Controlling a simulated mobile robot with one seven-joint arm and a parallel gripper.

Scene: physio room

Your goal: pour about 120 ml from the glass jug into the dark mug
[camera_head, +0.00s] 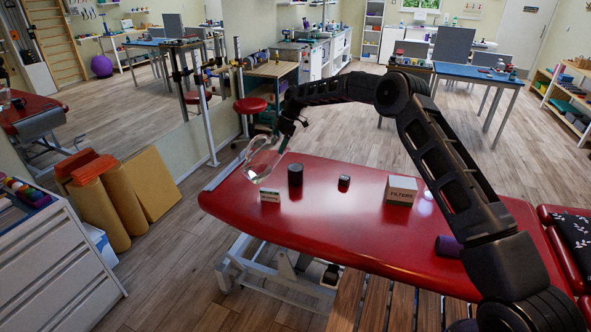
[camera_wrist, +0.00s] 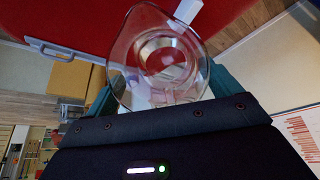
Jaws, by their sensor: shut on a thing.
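The clear glass jug (camera_head: 262,160) is held in the air over the left end of the red treatment table, tilted, its body down and left of my gripper (camera_head: 286,127). In the wrist view the jug (camera_wrist: 158,50) sits between the teal fingers, which are shut on it. I cannot make out the liquid level, and no stream shows. A dark upright cylinder (camera_head: 295,175), which looks like the dark mug, stands on the table to the right of the jug and apart from it. Its handle and inside cannot be made out.
On the red table (camera_head: 350,225) are a small labelled card (camera_head: 270,195), a small dark item (camera_head: 344,182), a FILTERS box (camera_head: 401,191), a white round item (camera_head: 428,194) and a purple roll (camera_head: 448,246). A red stool (camera_head: 250,106) stands behind. The table's front middle is clear.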

